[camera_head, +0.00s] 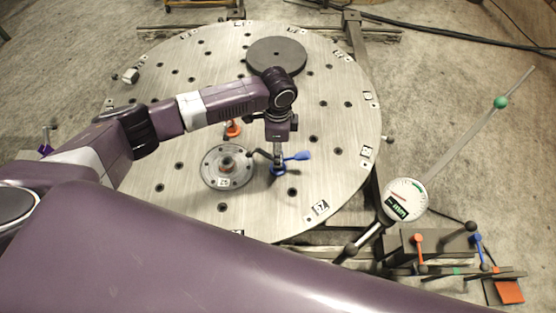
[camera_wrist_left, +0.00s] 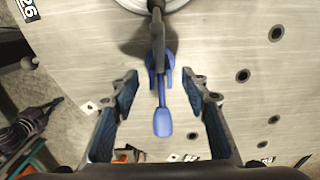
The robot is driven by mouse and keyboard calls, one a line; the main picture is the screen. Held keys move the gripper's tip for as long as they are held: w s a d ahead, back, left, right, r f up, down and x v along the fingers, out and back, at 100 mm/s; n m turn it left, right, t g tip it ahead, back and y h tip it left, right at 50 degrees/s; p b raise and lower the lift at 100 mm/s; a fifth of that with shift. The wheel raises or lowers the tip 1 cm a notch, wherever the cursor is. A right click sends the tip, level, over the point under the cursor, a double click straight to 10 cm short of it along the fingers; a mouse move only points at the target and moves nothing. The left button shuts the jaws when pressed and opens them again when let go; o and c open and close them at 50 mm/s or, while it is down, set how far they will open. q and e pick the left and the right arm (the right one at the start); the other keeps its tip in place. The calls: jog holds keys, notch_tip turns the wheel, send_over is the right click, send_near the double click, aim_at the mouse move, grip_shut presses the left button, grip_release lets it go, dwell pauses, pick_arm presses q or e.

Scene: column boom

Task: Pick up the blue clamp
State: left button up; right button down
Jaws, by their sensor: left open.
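The blue clamp (camera_head: 299,156) sits on the round metal table, near its front, beside a small round flange. In the left wrist view the blue clamp (camera_wrist_left: 162,121) has a paddle-like blue handle and a grey metal arm reaching towards the flange. My left gripper (camera_head: 278,158) points down over the clamp. In its wrist view the fingers of the left gripper (camera_wrist_left: 160,88) are open, one on each side of the clamp, with visible gaps. My right gripper is not in view.
The round table (camera_head: 330,185) is dotted with holes. The flange (camera_head: 215,176) and an orange clamp (camera_head: 233,128) stand close by. A grey disc (camera_head: 276,54) lies at the back. A dial gauge (camera_head: 404,200) and several handles are at the right.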

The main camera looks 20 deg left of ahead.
pick_arm(q)
jog(key=shift+f, duration=1.2)
grip_shut()
jog(key=shift+w, duration=0.1)
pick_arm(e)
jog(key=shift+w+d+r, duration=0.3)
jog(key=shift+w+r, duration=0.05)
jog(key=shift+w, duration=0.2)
pick_arm(q)
jog(key=shift+r, duration=0.2)
